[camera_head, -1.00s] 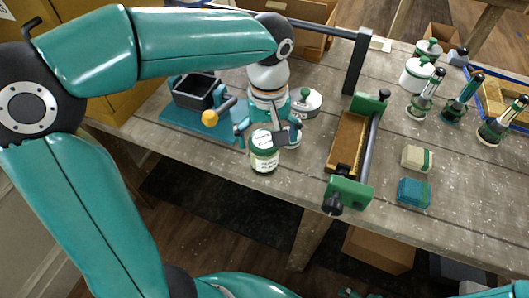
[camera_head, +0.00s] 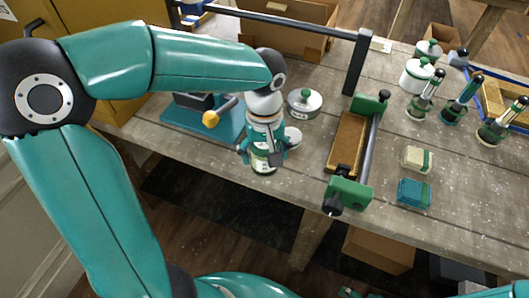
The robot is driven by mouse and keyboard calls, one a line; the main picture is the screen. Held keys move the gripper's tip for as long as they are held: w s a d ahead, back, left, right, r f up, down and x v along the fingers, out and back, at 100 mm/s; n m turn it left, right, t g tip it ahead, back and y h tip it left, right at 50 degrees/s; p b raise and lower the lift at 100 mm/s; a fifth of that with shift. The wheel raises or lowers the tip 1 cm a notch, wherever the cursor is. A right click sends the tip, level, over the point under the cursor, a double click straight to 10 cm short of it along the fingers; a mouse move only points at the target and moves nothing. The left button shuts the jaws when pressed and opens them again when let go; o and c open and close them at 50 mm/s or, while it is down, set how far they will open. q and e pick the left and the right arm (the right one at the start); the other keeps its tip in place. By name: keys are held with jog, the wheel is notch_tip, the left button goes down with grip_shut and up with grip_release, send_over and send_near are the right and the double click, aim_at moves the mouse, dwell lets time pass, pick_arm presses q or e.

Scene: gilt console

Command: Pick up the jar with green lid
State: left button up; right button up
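The jar with green lid (camera_head: 262,168) stands upright near the front edge of the wooden table, left of the green-ended clamp frame. Its green body and pale label show in part. My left gripper (camera_head: 265,153) points down over the jar, with its fingers around the jar's upper part. The lid is hidden behind the gripper. I cannot tell whether the fingers press on the glass.
A white disc (camera_head: 293,137) lies just right of the jar, with a silver green-knobbed lid (camera_head: 304,102) behind it. A teal-based tool (camera_head: 188,127) stands left. The clamp frame (camera_head: 346,143), sponge-like blocks (camera_head: 414,192) and green-handled brushes are to the right.

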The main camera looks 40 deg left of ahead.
pick_arm(q)
jog(key=shift+f, duration=0.1)
jog(key=c, duration=0.6)
